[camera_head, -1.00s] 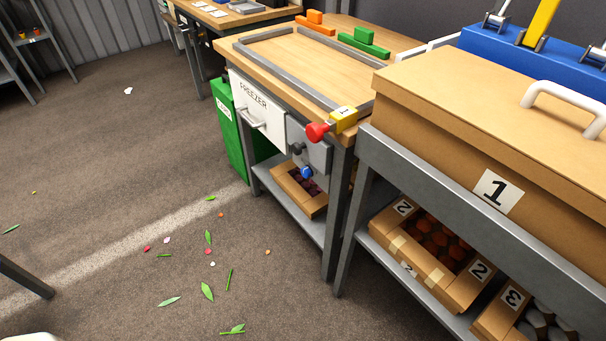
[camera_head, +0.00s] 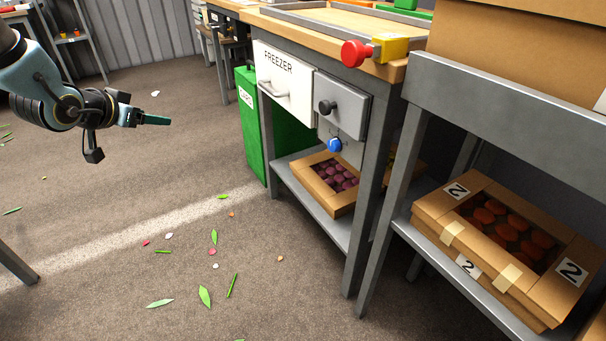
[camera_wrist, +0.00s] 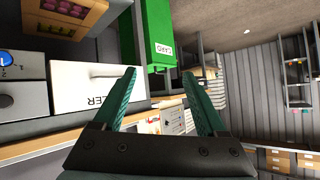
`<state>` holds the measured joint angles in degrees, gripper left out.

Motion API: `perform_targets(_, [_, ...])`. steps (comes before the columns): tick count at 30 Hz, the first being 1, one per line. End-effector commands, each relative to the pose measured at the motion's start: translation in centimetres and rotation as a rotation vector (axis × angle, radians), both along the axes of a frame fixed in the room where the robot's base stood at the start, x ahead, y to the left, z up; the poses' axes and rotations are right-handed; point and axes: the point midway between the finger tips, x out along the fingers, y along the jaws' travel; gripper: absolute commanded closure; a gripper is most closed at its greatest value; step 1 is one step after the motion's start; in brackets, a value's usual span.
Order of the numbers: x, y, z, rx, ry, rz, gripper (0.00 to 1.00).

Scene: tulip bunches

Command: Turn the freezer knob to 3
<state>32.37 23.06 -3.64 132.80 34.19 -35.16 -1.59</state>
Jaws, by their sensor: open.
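The white drawer front marked FREEZER (camera_head: 287,80) is under the wooden bench. It also shows upside down in the wrist view (camera_wrist: 98,90). A blue knob (camera_head: 335,145) sits on a grey panel below and right of it. The blue knob is cut by the left edge in the wrist view (camera_wrist: 4,61), with number marks beside it; its setting is not readable. A black knob (camera_head: 327,107) is on the grey front above the blue one. My gripper (camera_head: 155,119) is left of the bench, well apart from the knobs. Its teal fingers (camera_wrist: 160,74) are open and empty.
A green bin (camera_head: 250,125) stands against the bench's left side. A red knob on a yellow block (camera_head: 355,53) juts from the bench corner. A crate (camera_head: 322,205) is on the lower shelf. The floor in front is free except for scattered leaves and petals.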

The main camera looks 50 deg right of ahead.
Motion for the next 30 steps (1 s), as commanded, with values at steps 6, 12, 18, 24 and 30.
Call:
perform_targets(6, [-8.2,-10.9,-7.2,-0.222,-0.065,-0.372,0.26])
perform_targets(12, [-17.4,-16.6,-11.0,-0.434,-0.059,-0.675,0.26])
perform_targets(18, [-23.1,-18.3,-12.3,-0.566,-0.027,-0.843,0.26])
perform_targets(24, [-24.5,-19.2,-12.2,-0.597,-0.020,-0.880,0.26])
perform_targets(30, [-25.8,-22.1,-12.2,-0.597,-0.020,-0.881,0.26])
